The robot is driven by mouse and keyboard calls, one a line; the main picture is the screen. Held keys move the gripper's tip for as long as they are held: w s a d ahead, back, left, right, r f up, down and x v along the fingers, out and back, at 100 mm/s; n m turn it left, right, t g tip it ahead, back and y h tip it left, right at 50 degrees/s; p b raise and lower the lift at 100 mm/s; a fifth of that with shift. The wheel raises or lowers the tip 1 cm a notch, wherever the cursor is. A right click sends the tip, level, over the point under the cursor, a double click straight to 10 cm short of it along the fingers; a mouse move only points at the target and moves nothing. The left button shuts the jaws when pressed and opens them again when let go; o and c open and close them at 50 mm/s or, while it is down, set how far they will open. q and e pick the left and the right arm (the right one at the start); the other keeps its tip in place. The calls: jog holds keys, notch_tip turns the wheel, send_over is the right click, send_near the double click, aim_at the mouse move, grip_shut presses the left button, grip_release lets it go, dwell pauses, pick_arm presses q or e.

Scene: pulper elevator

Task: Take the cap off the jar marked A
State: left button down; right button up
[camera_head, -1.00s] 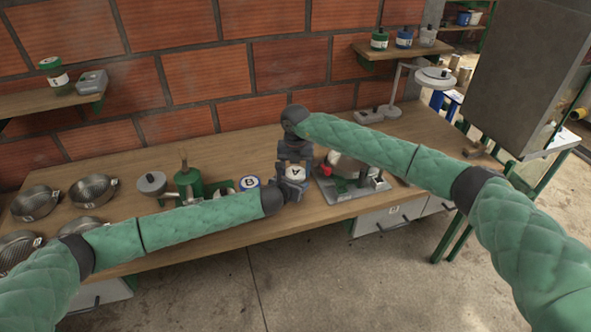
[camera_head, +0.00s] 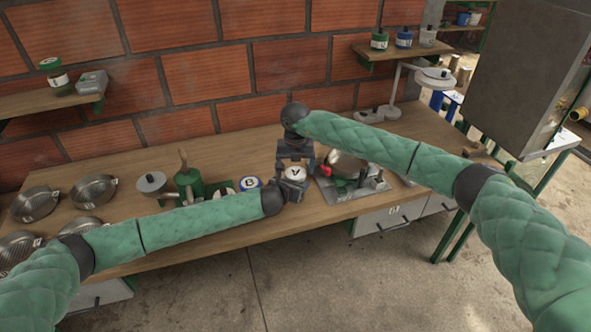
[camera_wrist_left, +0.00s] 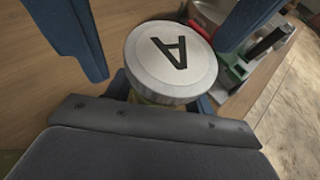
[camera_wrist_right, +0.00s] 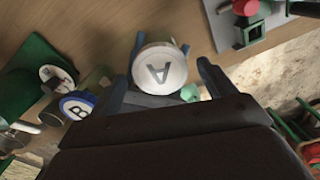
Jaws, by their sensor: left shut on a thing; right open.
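The jar marked A stands upright over the workbench, its pale round cap (camera_head: 295,173) with a black A facing up. The cap also shows in the left wrist view (camera_wrist_left: 171,60) and the right wrist view (camera_wrist_right: 159,68). My left gripper (camera_head: 291,190) is shut on the jar below the cap; its fingers hide most of the jar's body. My right gripper (camera_head: 295,158) points down from above, open, its fingers apart on either side of the cap. In the left wrist view those fingers stand clear of the cap's rim. The cap appears seated on the jar.
A jar marked B (camera_head: 250,183) stands close to the left. Green hand tools (camera_head: 188,181) and metal sieves (camera_head: 94,189) are further left on the bench (camera_head: 235,150). A metal plate device with a red knob (camera_head: 350,188) is close on the right.

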notch_tip(320, 180, up, 4)
jog(key=shift+f, duration=0.15)
jog(key=shift+c, duration=0.4)
jog(key=shift+w+a+r+m, duration=0.1)
jog(key=shift+a+r+m, duration=0.1)
jog(key=shift+r, duration=0.3)
jog(key=shift+a+r+m, duration=0.1)
jog(key=shift+a+r, duration=0.1)
jog(key=shift+r, duration=0.3)
jog(key=shift+d+r+m, duration=0.1)
jog(key=shift+r+m, duration=0.5)
jog(key=shift+m, duration=0.3)
jog(key=m, duration=0.3)
jog(key=shift+d+r, duration=0.2)
jog(key=shift+d, duration=0.1)
jog(key=shift+f, duration=4.05)
jog(key=c, duration=1)
jog(key=n, duration=0.3)
jog(key=shift+r, duration=0.1)
jog(key=n, duration=0.3)
